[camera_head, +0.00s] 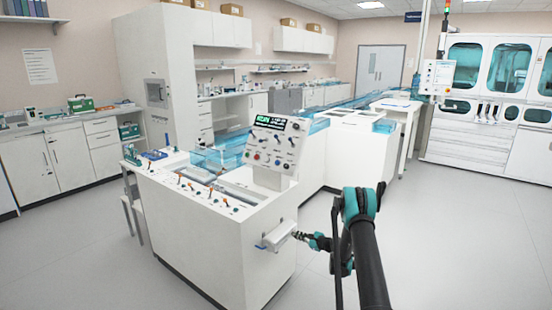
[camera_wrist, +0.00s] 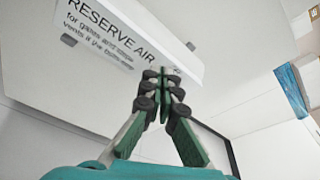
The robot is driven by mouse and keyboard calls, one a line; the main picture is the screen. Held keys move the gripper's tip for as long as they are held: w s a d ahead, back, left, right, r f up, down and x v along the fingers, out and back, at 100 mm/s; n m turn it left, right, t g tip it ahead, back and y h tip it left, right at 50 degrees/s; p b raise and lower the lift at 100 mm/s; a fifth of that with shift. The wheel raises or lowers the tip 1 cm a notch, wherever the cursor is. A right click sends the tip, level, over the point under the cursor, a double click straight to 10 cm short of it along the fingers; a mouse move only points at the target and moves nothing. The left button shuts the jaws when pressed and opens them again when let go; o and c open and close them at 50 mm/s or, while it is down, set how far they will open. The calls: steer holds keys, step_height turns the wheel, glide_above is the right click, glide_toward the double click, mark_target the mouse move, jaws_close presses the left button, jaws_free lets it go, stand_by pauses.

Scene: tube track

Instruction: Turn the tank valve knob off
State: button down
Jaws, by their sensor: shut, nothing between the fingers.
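My gripper (camera_head: 300,236) is at the right end of a white fixture (camera_head: 277,235) on the lower side of the white bench. In the wrist view my gripper (camera_wrist: 163,84) has its green fingertips together, with nothing visible between them. The tips overlap the edge of a white panel (camera_wrist: 175,58) lettered "RESERVE AIR", with smaller text below. A small dark round part (camera_wrist: 190,46) shows on the surface beyond the panel; I cannot tell what it is. I cannot pick out the tank valve knob in either view; it may be hidden by the fingers or the fixture.
The bench (camera_head: 215,245) carries several small levers and a tilted control console (camera_head: 275,143) with a lit display. A blue clear-covered track (camera_head: 340,105) runs to the back. Grey floor (camera_head: 460,240) is open at the right. A large cabinet machine (camera_head: 490,95) stands behind.

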stand_by(0.4)
steer(key=shift+s+a+r, duration=0.1)
steer(key=shift+s+r, duration=0.1)
steer(key=shift+s, duration=0.05)
steer(key=v, duration=0.3)
steer(key=f+v, duration=0.1)
steer(key=v, duration=0.1)
steer(key=shift+s+d, duration=0.1)
steer(key=shift+d, duration=0.45)
steer(key=shift+w+a+r, duration=0.15)
steer(key=shift+w+a, duration=0.4)
steer(key=shift+w, duration=0.4)
steer(key=shift+w+a+r, duration=0.15)
steer(key=shift+w+a, duration=0.35)
steer(key=shift+w, duration=0.45)
steer(key=shift+w+a+r, duration=0.1)
steer(key=shift+w+a, duration=0.45)
steer(key=shift+w, duration=0.4)
steer(key=shift+f, duration=0.15)
